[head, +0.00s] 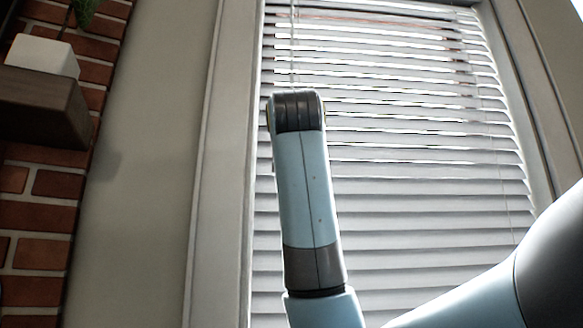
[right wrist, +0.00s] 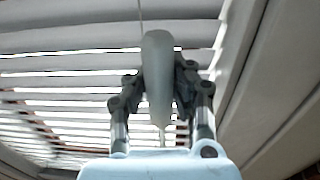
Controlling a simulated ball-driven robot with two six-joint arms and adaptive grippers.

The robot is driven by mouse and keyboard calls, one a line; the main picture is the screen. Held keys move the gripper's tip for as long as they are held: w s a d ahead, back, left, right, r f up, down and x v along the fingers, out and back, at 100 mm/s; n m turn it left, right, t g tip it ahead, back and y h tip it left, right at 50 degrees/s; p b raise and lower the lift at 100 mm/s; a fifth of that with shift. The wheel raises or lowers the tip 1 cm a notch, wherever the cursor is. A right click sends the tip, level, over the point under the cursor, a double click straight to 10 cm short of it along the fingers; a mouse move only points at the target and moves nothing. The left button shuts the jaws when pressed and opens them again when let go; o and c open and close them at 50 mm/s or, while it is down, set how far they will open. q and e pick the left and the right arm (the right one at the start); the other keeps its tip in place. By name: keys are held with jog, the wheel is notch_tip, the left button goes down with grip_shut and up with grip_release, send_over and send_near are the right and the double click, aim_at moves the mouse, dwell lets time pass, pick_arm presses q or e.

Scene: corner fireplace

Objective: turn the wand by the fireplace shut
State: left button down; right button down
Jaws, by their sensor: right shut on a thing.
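The blind wand (right wrist: 157,62) shows in the right wrist view as a pale grey, rounded handle, hanging in front of the blind. A thin cord or rod runs up from near its top. My right gripper (right wrist: 160,85) has one dark finger on each side of the handle and is shut on it. The white slatted blind (head: 420,190) fills the window in the head view, with bright gaps between the upper slats. It also shows behind the gripper in the right wrist view (right wrist: 60,65). My right arm hides the gripper and handle in the head view. My left gripper is not in view.
The window's side frame (head: 215,180) and a plain wall strip (head: 145,190) stand left of the blind. The red brick fireplace (head: 45,215) with a dark wooden mantel (head: 45,108) is at the far left. A white pot (head: 40,56) sits on the mantel.

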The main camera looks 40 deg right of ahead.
jog(key=shift+f, duration=0.2)
jog(key=c, duration=1.1)
grip_release()
jog(key=shift+r, duration=0.15)
jog(key=shift+v, duration=6.1)
